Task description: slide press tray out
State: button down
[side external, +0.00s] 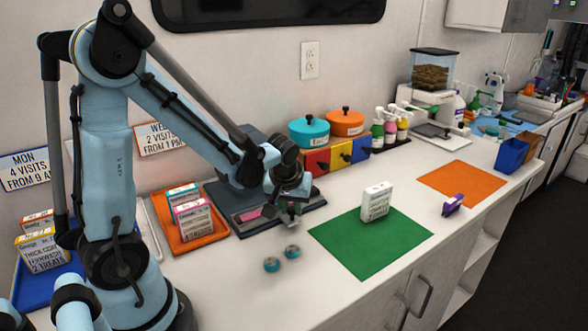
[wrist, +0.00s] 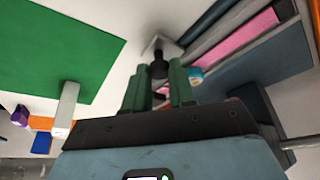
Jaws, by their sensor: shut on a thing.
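The dark grey press (side external: 257,142) stands against the wall, partly hidden behind my arm. Its flat tray (side external: 247,219), with a pink piece (side external: 250,214) on it, lies low at the front of the press. In the wrist view the tray's grey edge (wrist: 200,48) runs beside the pink piece (wrist: 235,38). A black knob (wrist: 158,67) on a light grey end sits between the green fingers of my gripper (wrist: 159,84). My gripper (side external: 291,211) is shut on this knob. How far the tray stands out is hard to tell.
A green mat (side external: 370,246) with a white box (side external: 376,201) lies to the right. An orange tray (side external: 180,235) with boxes stands left. Coloured drawers (side external: 335,158) with pots are behind.

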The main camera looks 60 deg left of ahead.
jog(key=c, duration=0.9)
grip_release()
jog(key=shift+c, duration=0.2)
jog(key=v, duration=1.2)
jog(key=s+d+f+m+t+h, duration=0.1)
jog(key=s+d+m+t+h, duration=0.2)
jog(key=d+m, duration=0.5)
jog(key=shift+s+m+t, duration=0.3)
jog(key=shift+m+t, duration=0.2)
